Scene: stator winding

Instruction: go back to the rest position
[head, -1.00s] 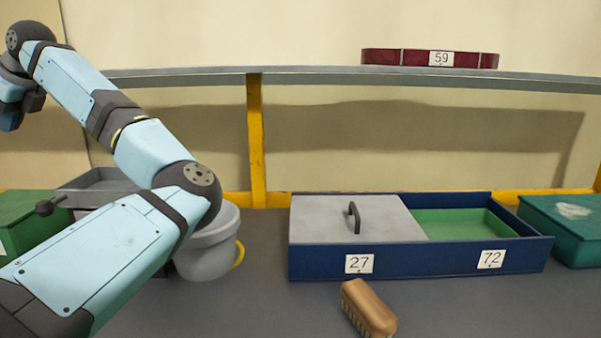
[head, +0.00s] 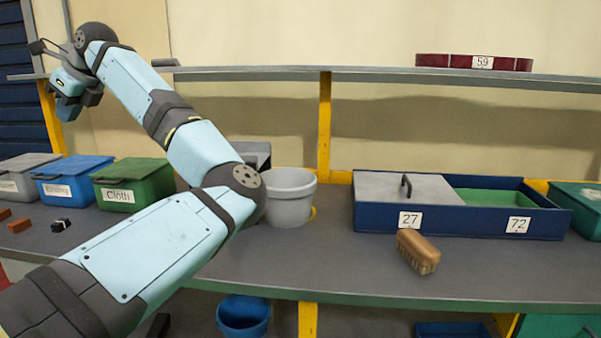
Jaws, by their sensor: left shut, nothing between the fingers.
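My left arm comes in from the lower left and bends up over the bench. My left gripper (head: 42,47) is at the upper left, in front of the shelf's left end, well above the bins. Its thin dark fingers are shut and empty. It touches none of the objects on the bench. My right gripper is outside the view.
On the bench (head: 330,262) are a green bin (head: 150,184), blue bin (head: 72,180), grey bucket (head: 290,197), blue two-part tray (head: 380,218) and brush (head: 418,251). A shelf (head: 380,75) bears a dark red box (head: 440,61). The bench front is mostly clear.

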